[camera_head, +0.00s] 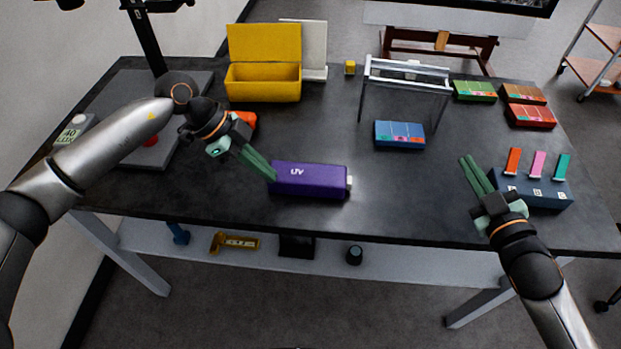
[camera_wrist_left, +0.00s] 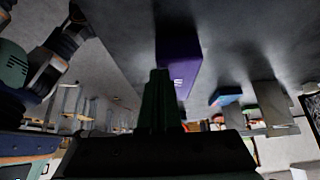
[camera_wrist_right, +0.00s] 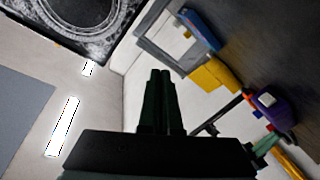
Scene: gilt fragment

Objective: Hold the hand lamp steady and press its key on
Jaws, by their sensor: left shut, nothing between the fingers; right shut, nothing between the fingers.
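The hand lamp (camera_head: 308,180) is a purple box marked UV, lying on the dark table near its front edge. A small pale key (camera_head: 349,183) sticks out of its right end. My left gripper (camera_head: 273,176) is shut and empty, its green fingertips at the lamp's left end; I cannot tell whether they touch it. The lamp (camera_wrist_left: 177,58) is just beyond the fingertips (camera_wrist_left: 158,75) in the left wrist view. My right gripper (camera_head: 466,160) is shut and empty, well right of the lamp, pointing up. The lamp (camera_wrist_right: 274,106) appears at the right side of the right wrist view.
A yellow open box (camera_head: 262,83) stands at the back left. A clear-sided frame (camera_head: 405,75) stands at the back, with a blue box (camera_head: 399,135) before it. A blue rack (camera_head: 535,190) with coloured tabs is beside my right gripper. The table between lamp and right gripper is clear.

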